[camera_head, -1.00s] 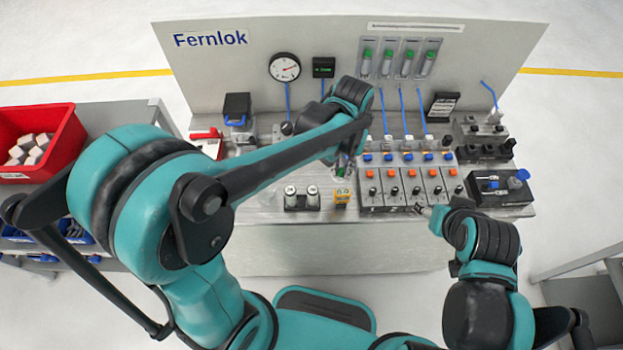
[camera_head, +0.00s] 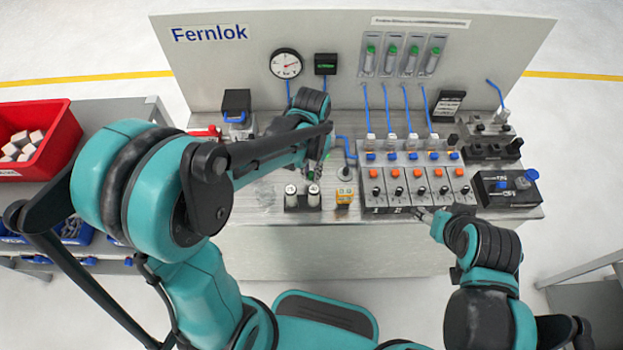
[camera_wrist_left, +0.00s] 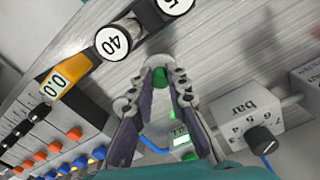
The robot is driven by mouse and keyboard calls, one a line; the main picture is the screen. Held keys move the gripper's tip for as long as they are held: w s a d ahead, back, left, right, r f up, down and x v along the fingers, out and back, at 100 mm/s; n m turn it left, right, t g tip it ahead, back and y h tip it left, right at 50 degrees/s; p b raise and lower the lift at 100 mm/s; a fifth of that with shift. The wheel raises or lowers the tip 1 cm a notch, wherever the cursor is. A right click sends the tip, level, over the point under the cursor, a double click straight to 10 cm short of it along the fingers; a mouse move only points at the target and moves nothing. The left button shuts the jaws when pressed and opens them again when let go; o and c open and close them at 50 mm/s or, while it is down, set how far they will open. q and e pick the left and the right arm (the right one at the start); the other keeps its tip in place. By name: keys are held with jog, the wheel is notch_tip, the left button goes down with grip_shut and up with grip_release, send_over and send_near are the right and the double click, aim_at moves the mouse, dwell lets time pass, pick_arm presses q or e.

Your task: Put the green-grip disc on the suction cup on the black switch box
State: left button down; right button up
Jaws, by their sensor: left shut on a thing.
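My left gripper (camera_head: 318,170) is above the bench behind the two white-topped cylinders. In the left wrist view its fingers (camera_wrist_left: 160,82) are shut on the green grip of the disc (camera_wrist_left: 160,76); the pale disc part is mostly hidden. A black box (camera_head: 505,188) with blue round parts stands at the right end of the bench. A small round grey part with a dark top (camera_head: 345,173) stands beside a blue hose. I cannot tell which part is the suction cup. My right gripper (camera_head: 421,212) is at the bench's front edge; its jaw opening is too small to read.
The cylinders (camera_head: 302,197) and a yellow meter (camera_head: 344,195) stand at the front. A row of modules with orange and blue buttons (camera_head: 415,180) stands right of them. A pressure box (camera_wrist_left: 252,125) shows in the wrist view. Bare bench (camera_head: 260,195) lies at front left.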

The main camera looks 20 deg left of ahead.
aim_at(311, 174)
pick_arm(q)
jog(key=shift+f+b, duration=0.5)
jog(key=shift+f, duration=1.05)
jog(key=shift+f, duration=0.1)
jog(key=c, duration=1.5)
grip_release()
